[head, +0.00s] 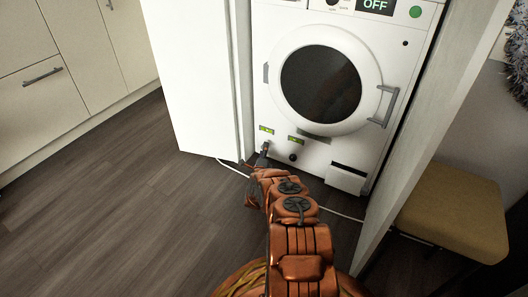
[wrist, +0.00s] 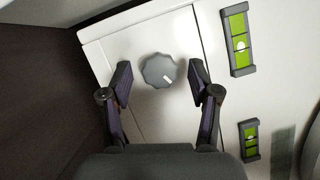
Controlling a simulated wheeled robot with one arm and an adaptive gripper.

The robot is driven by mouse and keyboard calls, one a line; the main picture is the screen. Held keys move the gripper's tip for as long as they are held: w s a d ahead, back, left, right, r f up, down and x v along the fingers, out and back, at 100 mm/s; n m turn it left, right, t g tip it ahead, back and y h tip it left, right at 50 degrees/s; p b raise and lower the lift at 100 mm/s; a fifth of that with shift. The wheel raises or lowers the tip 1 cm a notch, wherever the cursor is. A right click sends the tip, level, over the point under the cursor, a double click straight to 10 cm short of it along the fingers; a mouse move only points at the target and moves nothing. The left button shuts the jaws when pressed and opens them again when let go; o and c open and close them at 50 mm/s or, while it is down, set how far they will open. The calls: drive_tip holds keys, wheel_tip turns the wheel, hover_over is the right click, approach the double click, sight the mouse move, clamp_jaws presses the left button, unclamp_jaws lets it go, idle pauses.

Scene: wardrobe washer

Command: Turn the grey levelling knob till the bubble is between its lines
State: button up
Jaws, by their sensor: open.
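The grey levelling knob (wrist: 160,71) is round and scalloped, on a white panel in the wrist view, with a white mark pointing to the lower right. My gripper (wrist: 161,78) is open, one finger on each side of the knob, with gaps visible. In the head view my gripper (head: 263,158) is at the washer's lower left and the grey knob cannot be made out. Two green bubble levels show beside the knob, an upper one (wrist: 239,42) with a pale bubble near its middle and a lower one (wrist: 250,140) whose bubble is too small to judge.
The white washer (head: 260,95) has a round door (head: 320,85) with a handle at its right. A white wardrobe door (head: 195,75) stands close at left; a tan stool (head: 455,210) is at right.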

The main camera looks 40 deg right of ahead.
drive_tip(key=shift+v, duration=6)
